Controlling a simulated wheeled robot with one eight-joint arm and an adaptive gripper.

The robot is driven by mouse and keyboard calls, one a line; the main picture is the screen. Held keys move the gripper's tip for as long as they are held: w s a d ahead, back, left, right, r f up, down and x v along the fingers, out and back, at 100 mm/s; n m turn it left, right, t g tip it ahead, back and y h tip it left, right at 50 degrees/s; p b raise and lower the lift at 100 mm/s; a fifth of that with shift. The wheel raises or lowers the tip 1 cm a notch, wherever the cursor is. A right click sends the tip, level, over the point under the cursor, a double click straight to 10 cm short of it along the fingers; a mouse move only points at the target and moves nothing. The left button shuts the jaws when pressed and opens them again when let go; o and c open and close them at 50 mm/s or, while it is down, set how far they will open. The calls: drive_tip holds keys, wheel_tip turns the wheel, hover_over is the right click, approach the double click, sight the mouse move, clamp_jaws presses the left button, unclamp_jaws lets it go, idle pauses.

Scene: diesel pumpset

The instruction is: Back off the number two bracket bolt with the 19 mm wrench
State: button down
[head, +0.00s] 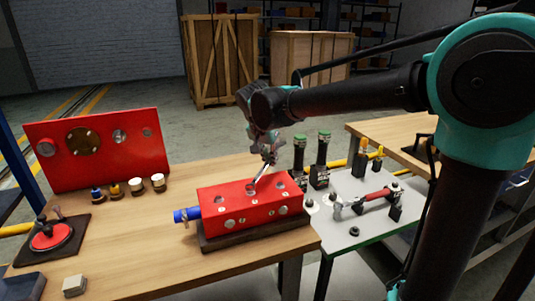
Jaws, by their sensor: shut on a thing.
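My gripper (268,156) is shut on a silver wrench (261,174) and points down above the red pump block (238,209). The wrench slants down and left from the fingers. Its lower end is at a round fitting (250,187) on the block's top face. I cannot tell whether it is seated around a bolt head or just touching it. Bolt numbers and the wrench's size mark are too small to read.
The block sits on a dark base (255,234) on a wooden bench (150,240), with a blue fitting (187,214) at its left. A red panel (100,146) stands behind. A grey side table (345,232) at right holds a red-handled tool (368,198) and dark cylinders.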

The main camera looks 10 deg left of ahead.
drive_tip(key=s+d+m, duration=0.1)
drive_tip(key=d+m, duration=0.1)
drive_tip(key=s+d+m+g+h, duration=0.1)
drive_tip(key=s+d+m, duration=0.1)
drive_tip(key=s+d+m+h, duration=0.1)
drive_tip(key=d+m, duration=0.1)
drive_tip(key=m, duration=0.1)
drive_tip(key=shift+s+d+g, duration=0.3)
drive_tip(key=shift+s+d, duration=0.05)
drive_tip(key=shift+s+d+m+h, duration=0.3)
drive_tip(key=shift+s+d+m, duration=0.1)
drive_tip(key=shift+m, duration=0.2)
drive_tip(key=shift+s, duration=0.1)
drive_tip(key=shift+f, duration=0.75)
idle(0.6)
